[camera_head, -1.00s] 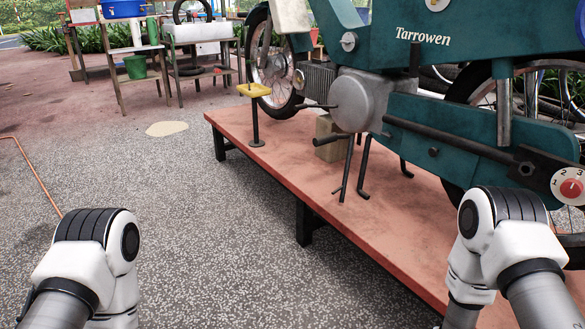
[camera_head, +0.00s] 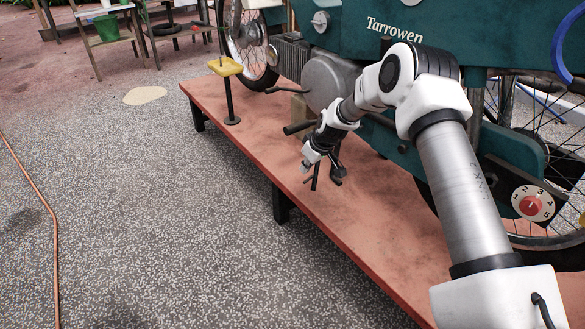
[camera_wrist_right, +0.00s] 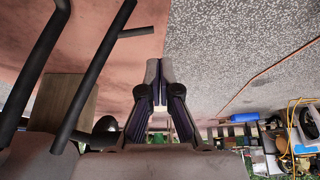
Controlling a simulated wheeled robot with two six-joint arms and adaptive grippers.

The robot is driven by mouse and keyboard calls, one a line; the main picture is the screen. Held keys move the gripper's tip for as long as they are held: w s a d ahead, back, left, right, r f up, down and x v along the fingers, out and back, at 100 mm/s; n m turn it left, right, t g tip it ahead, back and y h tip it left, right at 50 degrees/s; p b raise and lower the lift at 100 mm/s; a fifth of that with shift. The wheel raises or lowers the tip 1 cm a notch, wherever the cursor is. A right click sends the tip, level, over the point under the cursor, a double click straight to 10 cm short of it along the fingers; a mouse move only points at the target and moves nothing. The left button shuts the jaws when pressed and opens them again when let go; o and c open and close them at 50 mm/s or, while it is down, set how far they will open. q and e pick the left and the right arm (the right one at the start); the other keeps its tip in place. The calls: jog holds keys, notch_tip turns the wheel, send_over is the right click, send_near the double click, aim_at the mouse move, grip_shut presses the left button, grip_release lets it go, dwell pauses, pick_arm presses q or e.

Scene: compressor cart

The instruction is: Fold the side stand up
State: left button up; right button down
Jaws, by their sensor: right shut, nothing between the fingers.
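The side stand (camera_head: 316,178) is a thin black leg under the teal motorcycle (camera_head: 350,35), pointing down towards the red platform. In the right wrist view the side stand (camera_wrist_right: 97,78) is a long black rod with a short side tang, left of my fingers. My right gripper (camera_head: 306,166) is by the stand's lower part in the head view and hides some of it. In the wrist view the right gripper (camera_wrist_right: 157,82) has its fingers together and empty, with a gap to the rod. My left gripper is out of view.
The red platform (camera_head: 240,120) carries the motorcycle. A yellow-topped post (camera_head: 228,92) stands at the platform's far end. Grey paving left of the platform is open.

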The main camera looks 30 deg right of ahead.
jog(key=shift+t, duration=0.3)
jog(key=r, duration=0.1)
jog(key=w+d+r, duration=0.1)
jog(key=w+r, duration=0.1)
jog(key=shift+w+d+r, duration=0.15)
jog(key=shift+d+r, duration=0.15)
jog(key=shift+d, duration=0.1)
jog(key=shift+f, duration=0.1)
jog(key=b+x, duration=0.6)
jog(key=x, duration=0.4)
jog(key=shift+a+f, duration=0.1)
jog(key=shift+f, duration=0.35)
jog(key=s, duration=0.2)
jog(key=s+d+b, duration=0.1)
jog(key=s, duration=0.1)
jog(key=shift+r, duration=0.15)
